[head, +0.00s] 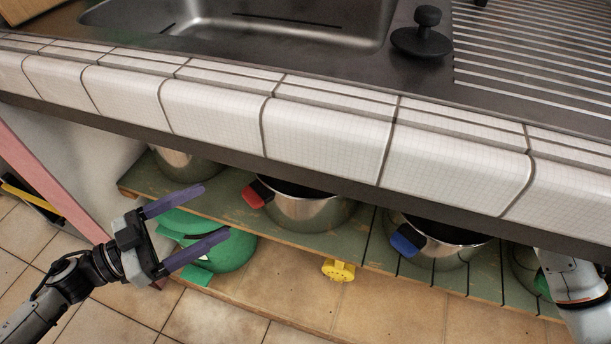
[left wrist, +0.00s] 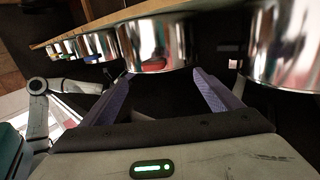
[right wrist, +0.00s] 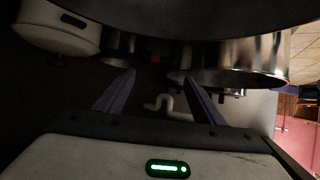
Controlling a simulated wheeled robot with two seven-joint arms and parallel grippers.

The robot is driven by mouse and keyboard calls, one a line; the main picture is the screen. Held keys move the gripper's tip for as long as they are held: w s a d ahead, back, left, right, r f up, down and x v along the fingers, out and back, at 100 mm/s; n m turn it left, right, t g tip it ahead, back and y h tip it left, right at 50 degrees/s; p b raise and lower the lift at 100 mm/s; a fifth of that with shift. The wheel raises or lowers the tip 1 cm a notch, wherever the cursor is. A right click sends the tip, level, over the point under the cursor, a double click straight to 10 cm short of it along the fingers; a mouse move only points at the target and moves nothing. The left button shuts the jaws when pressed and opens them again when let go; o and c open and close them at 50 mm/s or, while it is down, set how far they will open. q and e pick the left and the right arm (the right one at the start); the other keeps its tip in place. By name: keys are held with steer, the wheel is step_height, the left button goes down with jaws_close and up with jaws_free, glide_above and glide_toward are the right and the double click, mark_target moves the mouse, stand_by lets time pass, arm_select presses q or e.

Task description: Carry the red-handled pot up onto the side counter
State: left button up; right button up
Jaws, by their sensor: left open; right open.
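The red-handled pot (head: 300,212) is a shiny steel pot on the green slatted shelf (head: 235,208) under the tiled counter. Its red handle points left in the head view; the counter edge hides part of its rim. My left gripper (head: 215,211) is open and empty, left of the pot and apart from it, in front of the shelf. In the left wrist view, its open fingers (left wrist: 161,74) point toward shiny pots. My right gripper (right wrist: 159,77) is open under the counter, with nothing between its fingers; in the head view only my right arm shows.
A blue-handled pot (head: 450,248) stands right of the red-handled one, another pot (head: 187,165) left. A green object (head: 232,254) sits low beneath my left gripper. The overhanging tiled counter (head: 325,137) holds a sink (head: 270,25) and a black knob (head: 428,35).

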mark_target(248, 190)
steer(key=shift+w+a, duration=0.1)
arm_select(q)
steer(key=x, duration=1)
steer(key=shift+w+d, duration=0.1)
steer(key=shift+w, duration=0.05)
arm_select(e)
steer(key=x, duration=1)
steer(key=shift+f, duration=0.1)
